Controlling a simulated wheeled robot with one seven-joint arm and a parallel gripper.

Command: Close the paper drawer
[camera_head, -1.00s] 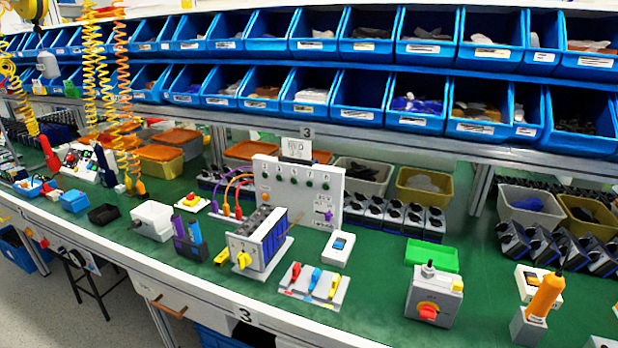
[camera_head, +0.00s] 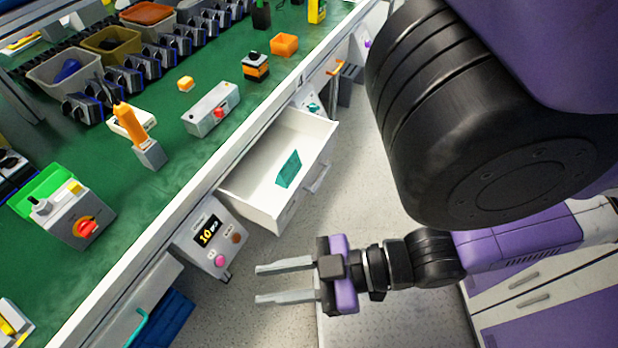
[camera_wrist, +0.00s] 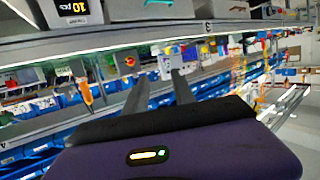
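A white drawer (camera_head: 262,200) under the green workbench stands pulled out in the head view. A teal object (camera_head: 289,168) lies inside it. Its grey handle (camera_head: 317,178) is on the front panel, facing right. My gripper (camera_head: 257,285) is below the drawer in the picture, apart from it. Its two fingers are spread with nothing between them and point left. In the wrist view my gripper (camera_wrist: 155,92) is also open and empty, and the drawer is not clearly seen there.
A control box with a display (camera_head: 209,238) hangs on the bench front left of my gripper. Another drawer with a teal handle (camera_head: 141,325) is at lower left. The bench top (camera_head: 175,155) carries switches and bins. A purple and white cabinet (camera_head: 545,290) stands at lower right.

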